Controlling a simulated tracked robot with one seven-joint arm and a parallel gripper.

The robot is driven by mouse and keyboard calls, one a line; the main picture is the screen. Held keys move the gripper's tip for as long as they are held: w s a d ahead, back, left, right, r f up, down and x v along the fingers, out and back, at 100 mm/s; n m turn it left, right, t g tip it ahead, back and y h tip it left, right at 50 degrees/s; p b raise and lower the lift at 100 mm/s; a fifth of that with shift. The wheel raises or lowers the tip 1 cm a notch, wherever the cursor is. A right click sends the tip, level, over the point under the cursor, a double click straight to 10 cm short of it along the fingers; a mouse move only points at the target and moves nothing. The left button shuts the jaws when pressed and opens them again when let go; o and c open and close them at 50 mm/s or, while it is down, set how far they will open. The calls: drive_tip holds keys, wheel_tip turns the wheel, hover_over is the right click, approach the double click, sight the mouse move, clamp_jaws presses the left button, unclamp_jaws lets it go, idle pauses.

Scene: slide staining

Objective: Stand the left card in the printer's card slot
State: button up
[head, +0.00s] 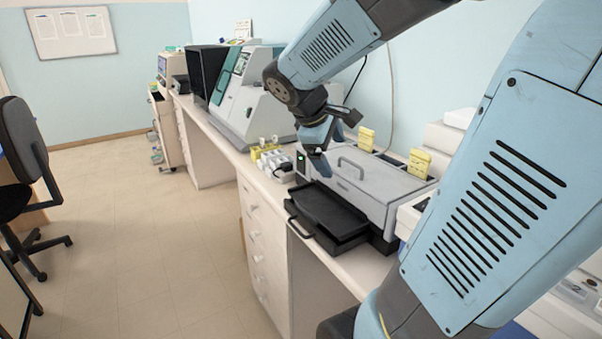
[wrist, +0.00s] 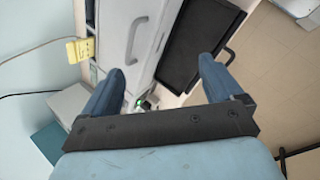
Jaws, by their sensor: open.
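My gripper (head: 322,160) is open and empty above the front left part of a grey machine. In the wrist view its two blue fingers (wrist: 161,70) are spread wide, with the machine's front and a black tray beyond them. I cannot identify a left card or a printer card slot for sure. Two yellow pieces stand at the back of the grey machine, a left one (head: 366,138) and a right one (head: 419,162). One yellow piece (wrist: 80,49) shows at the left in the wrist view, apart from the fingers.
The grey machine (head: 375,190) has a handled lid, and a black tray (head: 325,214) juts from its front. White bottles (head: 283,163) and a yellow rack (head: 262,151) stand to its left. A large white instrument (head: 245,100) stands further back.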

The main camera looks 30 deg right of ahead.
drive_tip(key=s+a+r+m+t+y, duration=0.1)
drive_tip(key=s+a+m+t+y, duration=0.2)
drive_tip(key=s+a+m+y, duration=0.3)
drive_tip(key=shift+s+a+r+m+t, duration=0.5)
drive_tip(key=shift+s+a, duration=1.3)
drive_tip(key=shift+a, duration=1.35)
